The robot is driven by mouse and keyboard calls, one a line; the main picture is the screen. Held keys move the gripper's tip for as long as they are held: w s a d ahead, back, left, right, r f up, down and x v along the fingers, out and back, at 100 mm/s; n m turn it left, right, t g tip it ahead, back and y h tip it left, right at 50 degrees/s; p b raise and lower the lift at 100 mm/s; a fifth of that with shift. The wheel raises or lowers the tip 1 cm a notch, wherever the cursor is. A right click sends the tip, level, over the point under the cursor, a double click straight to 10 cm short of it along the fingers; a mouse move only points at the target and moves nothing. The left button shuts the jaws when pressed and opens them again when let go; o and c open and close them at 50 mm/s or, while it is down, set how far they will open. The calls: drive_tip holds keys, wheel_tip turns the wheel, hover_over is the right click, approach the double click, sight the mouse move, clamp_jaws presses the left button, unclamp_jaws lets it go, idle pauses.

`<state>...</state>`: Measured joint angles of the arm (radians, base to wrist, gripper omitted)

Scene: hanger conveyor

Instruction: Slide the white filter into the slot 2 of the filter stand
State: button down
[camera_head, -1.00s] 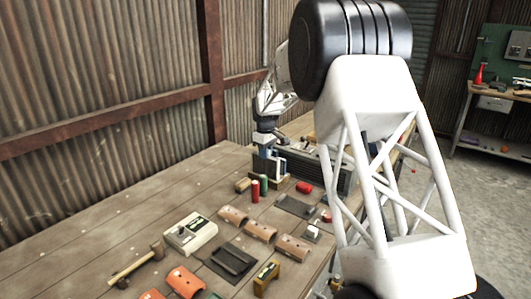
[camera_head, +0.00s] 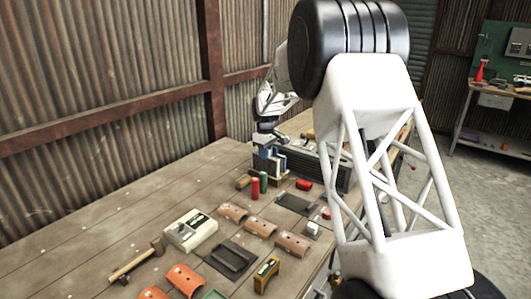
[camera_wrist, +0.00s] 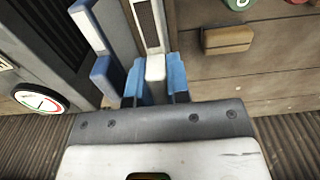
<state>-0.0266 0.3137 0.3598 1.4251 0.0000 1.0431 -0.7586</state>
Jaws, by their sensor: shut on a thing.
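The white filter (camera_wrist: 150,22), a thin upright panel with a dark mesh face, shows at the top centre of the wrist view. My gripper (camera_wrist: 156,80) has blue fingers shut on its white end tab. A second filter (camera_wrist: 88,25), pale with a blue end (camera_wrist: 105,76), stands just left of it, apart from my fingers. In the head view, my gripper (camera_head: 268,150) is at the far part of the bench, over the filter stand area. The stand's slots and the filter's lower edge are hidden or too small to tell.
A dark ribbed unit (camera_head: 325,168) stands right of the gripper; a round gauge (camera_wrist: 38,100) is at left in the wrist view. A wooden block (camera_wrist: 228,39) and red (camera_head: 254,188) and green cylinders (camera_head: 264,182) are close by. A white box (camera_head: 190,230) is nearer.

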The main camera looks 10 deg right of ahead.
drive_tip(key=shift+f, duration=0.45)
drive_tip(key=c, duration=1.3)
unclamp_jaws()
drive_tip(key=shift+o, duration=0.3)
drive_tip(key=o, duration=0.5)
drive_tip(key=shift+c, duration=0.2)
drive_tip(key=shift+r, duration=0.1)
drive_tip(key=shift+r, duration=2.9)
